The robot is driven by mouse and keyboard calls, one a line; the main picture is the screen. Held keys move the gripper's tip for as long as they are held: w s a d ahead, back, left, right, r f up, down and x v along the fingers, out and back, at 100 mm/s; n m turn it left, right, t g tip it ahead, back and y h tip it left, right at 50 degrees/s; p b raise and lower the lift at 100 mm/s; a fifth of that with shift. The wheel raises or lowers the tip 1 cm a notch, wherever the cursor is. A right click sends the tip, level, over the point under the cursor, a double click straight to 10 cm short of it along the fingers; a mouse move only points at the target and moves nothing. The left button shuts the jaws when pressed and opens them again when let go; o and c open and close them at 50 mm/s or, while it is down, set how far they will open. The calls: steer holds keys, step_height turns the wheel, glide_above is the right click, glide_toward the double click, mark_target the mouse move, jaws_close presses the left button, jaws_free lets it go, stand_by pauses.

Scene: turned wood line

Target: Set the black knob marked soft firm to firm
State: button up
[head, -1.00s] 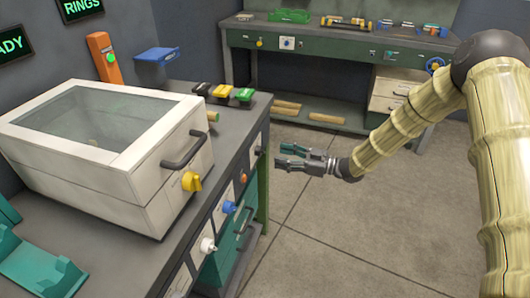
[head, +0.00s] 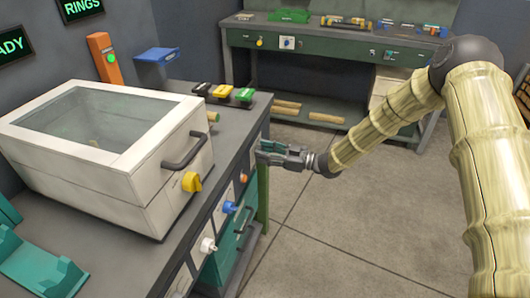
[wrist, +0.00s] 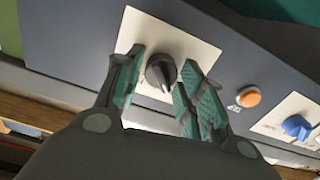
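The black knob (wrist: 161,72) sits on a white square plate (wrist: 186,40) on the bench's front panel in the wrist view. A pale mark shows on its lower side in that picture; no lettering is readable. My gripper (wrist: 160,78) is open, its two green-padded fingers on either side of the knob. I cannot tell whether either finger touches it. In the head view my gripper (head: 262,150) is at the far end of the bench's front panel and hides the knob.
An orange button (wrist: 248,96) and a blue knob (wrist: 297,126) are beside it on the panel. The bench (head: 115,262) carries a white lidded box (head: 110,150) with a yellow knob (head: 191,182). Open floor (head: 330,235) lies to the right.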

steer(key=c, duration=0.5)
steer(key=shift+m, duration=0.3)
steer(key=m+p, duration=0.2)
steer(key=m, duration=0.6)
steer(key=m+p, duration=0.3)
steer(key=m, duration=0.6)
steer(key=shift+w+d+f+p, duration=0.1)
steer(key=shift+w+p, duration=0.1)
steer(key=shift+p, duration=0.1)
steer(key=shift+m, duration=0.3)
steer(key=o, duration=1)
